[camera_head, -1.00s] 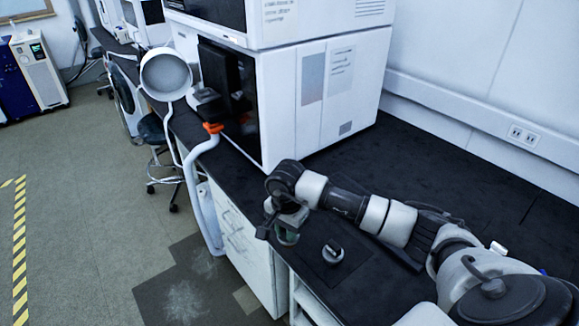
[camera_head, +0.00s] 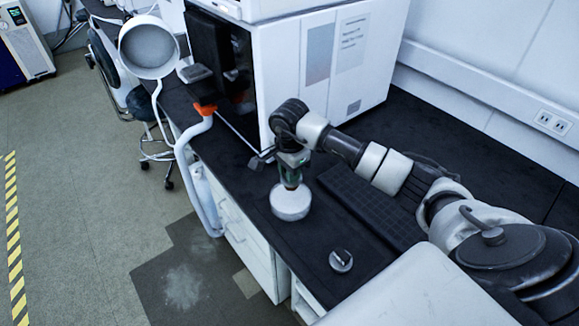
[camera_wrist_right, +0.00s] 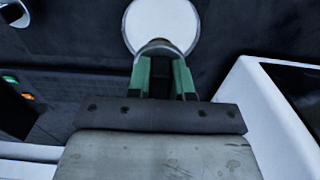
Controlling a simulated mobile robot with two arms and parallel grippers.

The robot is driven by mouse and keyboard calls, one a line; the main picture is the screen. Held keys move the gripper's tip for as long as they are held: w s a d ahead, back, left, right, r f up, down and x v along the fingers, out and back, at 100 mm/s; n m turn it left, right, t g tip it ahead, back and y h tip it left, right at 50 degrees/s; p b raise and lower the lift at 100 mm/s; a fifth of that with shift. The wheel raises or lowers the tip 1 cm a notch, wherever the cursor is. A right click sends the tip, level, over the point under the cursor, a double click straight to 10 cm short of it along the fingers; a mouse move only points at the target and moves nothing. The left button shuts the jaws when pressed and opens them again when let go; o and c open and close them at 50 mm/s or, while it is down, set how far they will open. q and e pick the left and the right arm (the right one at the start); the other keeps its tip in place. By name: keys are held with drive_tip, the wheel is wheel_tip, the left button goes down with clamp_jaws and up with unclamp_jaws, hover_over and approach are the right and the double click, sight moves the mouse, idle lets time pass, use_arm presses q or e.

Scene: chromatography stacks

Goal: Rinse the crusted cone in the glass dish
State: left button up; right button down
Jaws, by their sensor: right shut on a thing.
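My right gripper (camera_head: 290,183) points down over the bench, directly above a round white-looking dish (camera_head: 290,204). Its green fingers (camera_wrist_right: 164,73) are shut on a small brownish-grey piece, apparently the cone (camera_wrist_right: 158,46), mostly hidden between the fingertips. I cannot make out its crust. In the right wrist view the dish (camera_wrist_right: 161,18) lies just beyond the fingertips, cut by the top edge. The held piece overlaps the dish in both views; I cannot tell whether it touches it. My left gripper is not in view.
A black keyboard (camera_head: 362,203) lies right of the dish, below my right arm. A small dark round object with a light rim (camera_head: 341,261) sits nearer on the bench. A large white instrument (camera_head: 330,65) stands behind. The bench's front edge runs close left of the dish.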

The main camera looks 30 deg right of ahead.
sight(290, 187)
drive_tip(key=shift+f, duration=0.45)
drive_tip(key=shift+w+f+b, duration=0.15)
drive_tip(key=shift+f+b, duration=0.2)
drive_tip(key=shift+f, duration=0.05)
wheel_tip(290, 187, down, 3)
drive_tip(key=shift+d+r+b, duration=0.1)
drive_tip(key=shift+b, duration=0.85)
wheel_tip(290, 187, down, 2)
drive_tip(key=shift+f+b, duration=0.1)
drive_tip(key=shift+b, duration=0.75)
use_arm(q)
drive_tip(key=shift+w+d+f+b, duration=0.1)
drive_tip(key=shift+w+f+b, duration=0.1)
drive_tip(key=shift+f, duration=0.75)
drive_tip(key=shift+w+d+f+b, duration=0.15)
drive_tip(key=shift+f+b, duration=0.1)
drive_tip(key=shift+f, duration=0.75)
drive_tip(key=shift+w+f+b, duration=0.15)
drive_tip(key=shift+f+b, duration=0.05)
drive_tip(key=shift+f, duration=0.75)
use_arm(e)
drive_tip(key=shift+f, duration=0.65)
use_arm(q)
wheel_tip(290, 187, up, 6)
drive_tip(key=p, duration=0.6)
use_arm(e)
drive_tip(key=shift+r, duration=5)
